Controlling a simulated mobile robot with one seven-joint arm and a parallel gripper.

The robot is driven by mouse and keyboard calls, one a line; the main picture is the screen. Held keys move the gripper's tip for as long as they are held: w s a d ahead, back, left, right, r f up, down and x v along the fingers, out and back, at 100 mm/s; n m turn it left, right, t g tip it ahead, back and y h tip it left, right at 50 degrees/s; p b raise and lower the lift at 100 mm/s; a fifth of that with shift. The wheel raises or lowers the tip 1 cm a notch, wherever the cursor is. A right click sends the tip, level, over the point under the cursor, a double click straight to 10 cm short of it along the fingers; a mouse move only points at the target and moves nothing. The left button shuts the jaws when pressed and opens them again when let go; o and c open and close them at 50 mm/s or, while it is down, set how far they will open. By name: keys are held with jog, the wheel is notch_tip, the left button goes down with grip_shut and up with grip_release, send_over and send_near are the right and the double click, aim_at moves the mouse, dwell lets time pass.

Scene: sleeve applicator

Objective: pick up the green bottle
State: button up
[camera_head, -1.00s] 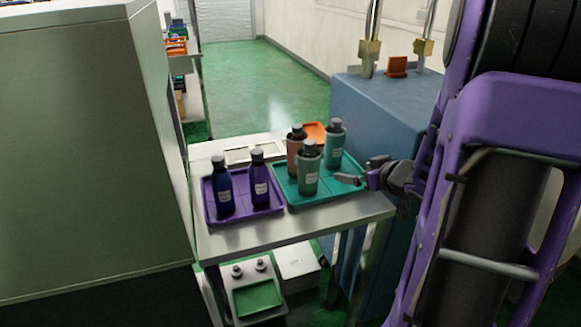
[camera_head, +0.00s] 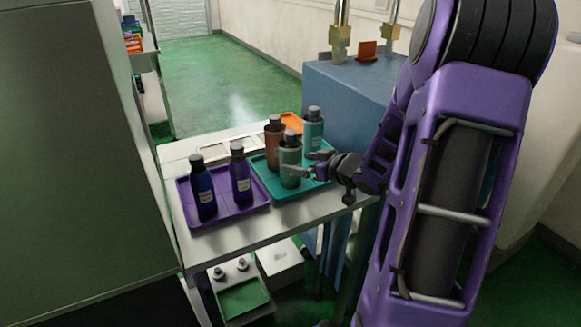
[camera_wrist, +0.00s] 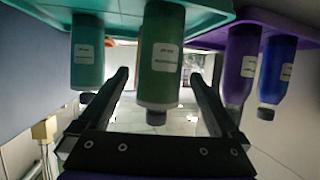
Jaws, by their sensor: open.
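The green bottle (camera_head: 290,163), with a dark cap and white label, stands upright at the front of the teal tray (camera_head: 268,182). My gripper (camera_head: 308,164) is open and comes at it from the right, low above the tray. In the wrist view, which is upside down, the green bottle (camera_wrist: 162,60) shows between the two spread fingers (camera_wrist: 160,78). Whether the fingers touch it cannot be told. A teal bottle (camera_head: 313,126) stands behind it on the right; a reddish-brown bottle (camera_head: 273,136) stands behind it on the left, partly covered.
A purple tray (camera_head: 230,214) on the left of the table holds a blue bottle (camera_head: 203,190) and a purple bottle (camera_head: 240,175). An orange tray (camera_head: 292,121) lies at the back. A blue cabinet (camera_head: 345,88) stands behind the table. The table's front strip (camera_head: 270,220) is clear.

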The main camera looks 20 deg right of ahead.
aim_at(284, 158)
jog(key=b+x, duration=0.1)
jog(key=x, duration=0.7)
jog(key=shift+w+a+r, duration=0.1)
jog(key=shift+w+r, duration=0.05)
grip_shut()
dwell(0.3)
